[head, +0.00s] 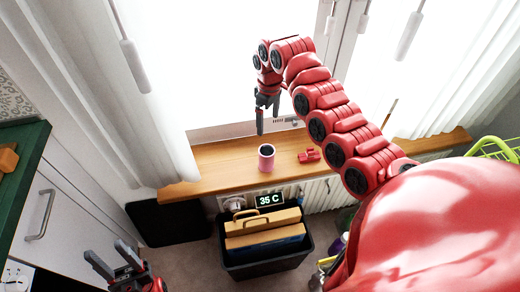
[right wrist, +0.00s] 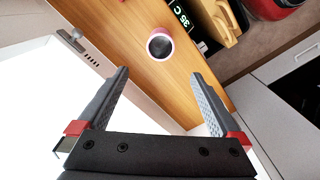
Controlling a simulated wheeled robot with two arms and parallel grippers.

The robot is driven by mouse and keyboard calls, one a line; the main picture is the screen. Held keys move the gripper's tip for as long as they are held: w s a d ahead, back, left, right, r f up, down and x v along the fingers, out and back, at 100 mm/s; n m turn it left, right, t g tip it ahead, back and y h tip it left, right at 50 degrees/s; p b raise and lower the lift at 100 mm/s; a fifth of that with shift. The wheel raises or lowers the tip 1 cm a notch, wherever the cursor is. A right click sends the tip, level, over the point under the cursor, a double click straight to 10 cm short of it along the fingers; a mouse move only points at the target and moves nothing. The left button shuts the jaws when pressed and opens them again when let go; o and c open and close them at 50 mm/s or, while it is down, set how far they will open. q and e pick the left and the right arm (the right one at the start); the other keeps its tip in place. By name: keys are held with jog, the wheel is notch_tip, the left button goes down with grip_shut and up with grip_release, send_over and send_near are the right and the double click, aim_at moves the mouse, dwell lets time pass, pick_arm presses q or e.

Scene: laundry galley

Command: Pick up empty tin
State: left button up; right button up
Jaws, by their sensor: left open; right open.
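A pink tin (head: 266,164) with a dark open top stands upright on the wooden windowsill (head: 220,180). The right wrist view shows the tin (right wrist: 150,57) from above, beyond my fingertips. My right gripper (head: 267,120) is open, pointing down above and behind the tin at the window side; nothing is between its fingers (right wrist: 160,75). My left gripper (head: 104,249) is open and empty at the lower left, low and far from the sill.
A small red object (head: 309,156) lies on the sill right of the tin. Below stand a 35 C display (head: 269,200) and a black bin (head: 262,262) with folders. White curtains (head: 165,120) hang beside the window. A green-topped cabinet (head: 28,165) is at left.

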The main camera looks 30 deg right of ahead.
send_over(267, 152)
jog(key=s+a, duration=0.1)
jog(key=s, duration=0.1)
notch_tip(267, 152, down, 12)
jog(key=f, duration=0.4)
jog(key=shift+a+f, duration=0.2)
jog(key=shift+f, duration=0.05)
jog(key=shift+d+f, duration=0.1)
jog(key=shift+f, duration=0.25)
jog(key=c, duration=1.3)
jog(key=shift+r, duration=0.1)
